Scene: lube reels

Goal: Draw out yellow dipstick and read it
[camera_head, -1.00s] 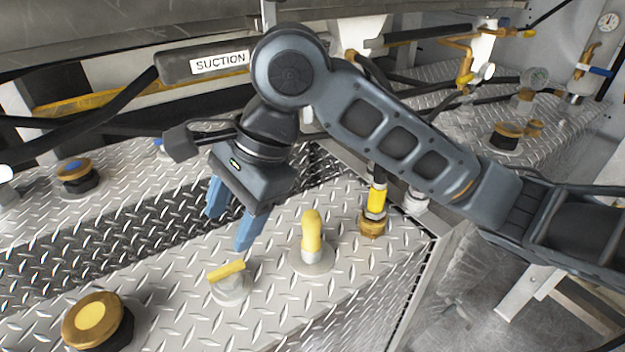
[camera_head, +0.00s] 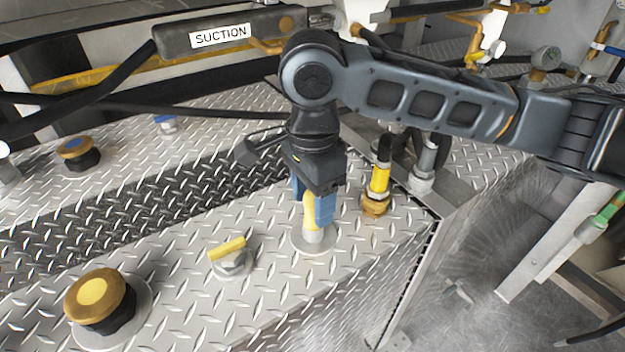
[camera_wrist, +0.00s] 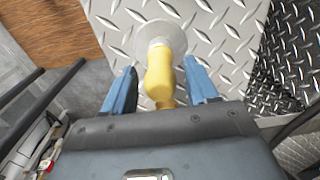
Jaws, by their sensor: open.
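The yellow dipstick (camera_head: 309,216) has an upright, rounded handle and stands in a round metal collar (camera_head: 314,243) on the tread-plate tank top. In the wrist view, the yellow handle (camera_wrist: 160,76) lies between the two blue fingers. My gripper (camera_head: 313,203) points down over it with its fingers open on either side. In the wrist view, gaps show between the handle and both fingers of my gripper (camera_wrist: 161,68). The handle's upper part is hidden by my gripper in the head view.
A yellow T-handled cap (camera_head: 228,249) stands to the left, and a brass-rimmed cap (camera_head: 98,297) is further left. A yellow-banded hose fitting (camera_head: 378,182) rises close on the right. The tank's edge (camera_head: 420,245) drops to the floor. A SUCTION-labelled pipe (camera_head: 220,35) runs behind.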

